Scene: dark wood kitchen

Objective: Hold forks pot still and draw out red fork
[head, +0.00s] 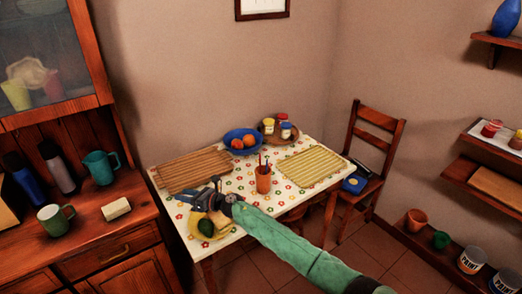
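The forks pot (263,184) is a small orange-brown pot standing upright near the middle of the flowered table. Thin handles stick up from it, and at least one looks red (260,160). My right gripper (206,196), at the end of a green arm from the lower right, is to the left of the pot and apart from it. It hangs over the table's front left part, by a yellow plate. Its fingers are small and dark, and I cannot tell if they are open. My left gripper is not in view.
An avocado (206,228) is on the yellow plate (197,229). A chair (370,150) stands at the right.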

